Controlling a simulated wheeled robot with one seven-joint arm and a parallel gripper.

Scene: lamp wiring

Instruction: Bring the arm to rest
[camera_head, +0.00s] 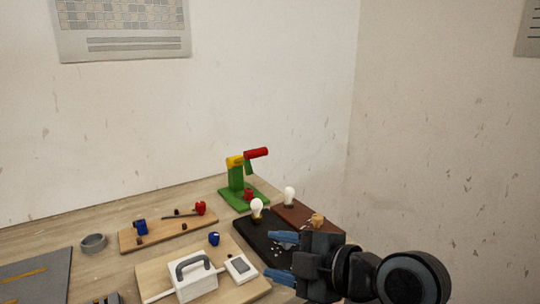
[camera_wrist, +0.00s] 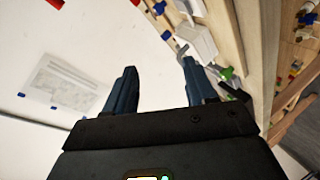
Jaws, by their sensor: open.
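My gripper (camera_head: 280,257) is at the lower right of the head view, in front of the dark lamp board. Its two blue fingers point left and stand apart with nothing between them. In the wrist view my gripper (camera_wrist: 159,68) also shows open and empty, with the wall on one side and the table on the other. My arm runs off toward the lower right of the head view. Its exact height over the table cannot be told.
A black board (camera_head: 262,243) with a bulb (camera_head: 257,208) and a brown board (camera_head: 318,222) with another bulb (camera_head: 289,196) lie beside my gripper. A green stand (camera_head: 236,180) rises behind. A white handled box (camera_head: 192,280) and a wooden board (camera_head: 165,237) lie left.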

